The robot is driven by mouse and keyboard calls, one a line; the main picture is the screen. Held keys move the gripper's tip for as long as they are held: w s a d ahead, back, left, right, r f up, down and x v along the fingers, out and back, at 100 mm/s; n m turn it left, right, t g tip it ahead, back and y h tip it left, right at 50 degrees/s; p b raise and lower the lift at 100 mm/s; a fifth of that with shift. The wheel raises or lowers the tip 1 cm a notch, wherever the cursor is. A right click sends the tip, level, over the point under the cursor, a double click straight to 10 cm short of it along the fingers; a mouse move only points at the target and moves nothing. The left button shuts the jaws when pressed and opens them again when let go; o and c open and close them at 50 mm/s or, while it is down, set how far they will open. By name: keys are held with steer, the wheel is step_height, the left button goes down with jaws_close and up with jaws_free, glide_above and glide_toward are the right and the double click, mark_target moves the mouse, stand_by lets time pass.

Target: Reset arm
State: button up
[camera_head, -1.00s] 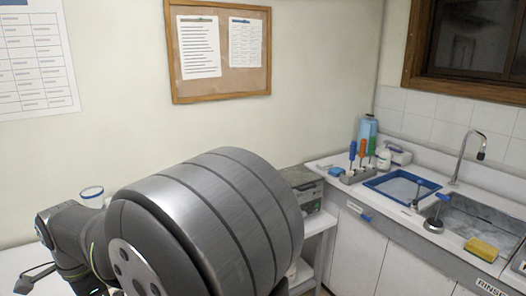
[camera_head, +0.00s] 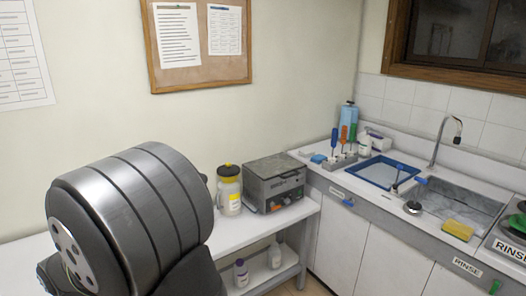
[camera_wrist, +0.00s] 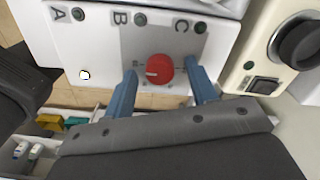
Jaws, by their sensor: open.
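My gripper (camera_wrist: 163,73) shows in the wrist view as two blue fingers spread apart, with nothing held between them. A red knob (camera_wrist: 159,69) on a white panel with a grey plate (camera_wrist: 131,45) appears in the gap between the fingers; I cannot tell how far the fingertips are from it. The panel carries the letters A, B and C, with small dark buttons beside them. In the head view, large grey rounded links of my arm fill the lower left, and the gripper is hidden.
A sink (camera_head: 455,208) with a blue-rimmed tray (camera_head: 385,172) lies right. A cream device with a black knob (camera_wrist: 300,43) is close by in the wrist view.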

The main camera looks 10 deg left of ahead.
steer(key=shift+r, duration=0.15)
step_height(320, 180, up, 17)
step_height(320, 180, down, 18)
steer(key=shift+r, duration=0.15)
steer(key=shift+r+n, duration=0.2)
steer(key=shift+n, duration=0.5)
steer(key=n, duration=1)
steer(key=shift+n, duration=2.3)
